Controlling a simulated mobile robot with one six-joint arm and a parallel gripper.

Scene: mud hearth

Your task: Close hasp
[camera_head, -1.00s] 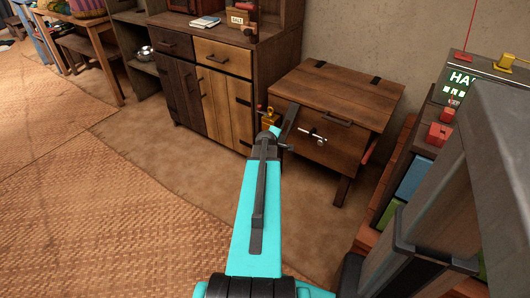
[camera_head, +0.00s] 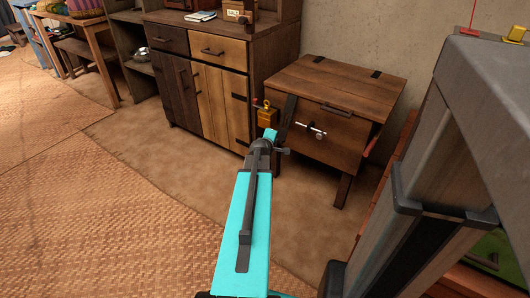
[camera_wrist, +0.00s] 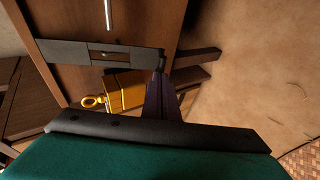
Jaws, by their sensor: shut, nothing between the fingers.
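The wooden chest (camera_head: 330,95) stands against the wall on short legs. A dark metal strap (camera_head: 288,108), apparently the hasp, stands at its front left edge; in the wrist view it is a grey bar with a slot (camera_wrist: 75,52). A silver bolt (camera_head: 311,130) sits on the chest front. A brass lock-like piece (camera_head: 267,116) is left of the strap; the wrist view shows its gold block and ring (camera_wrist: 125,92). My gripper (camera_wrist: 162,80) is shut and empty, its tip close beside the strap's end; contact cannot be told. In the head view my arm partly hides it.
A wooden cabinet (camera_head: 212,70) stands left of the chest. A dark handle (camera_head: 337,109) is on the chest front. The floor left of my arm, with its woven mat (camera_head: 100,210), is clear. My own grey column covers much of the right side.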

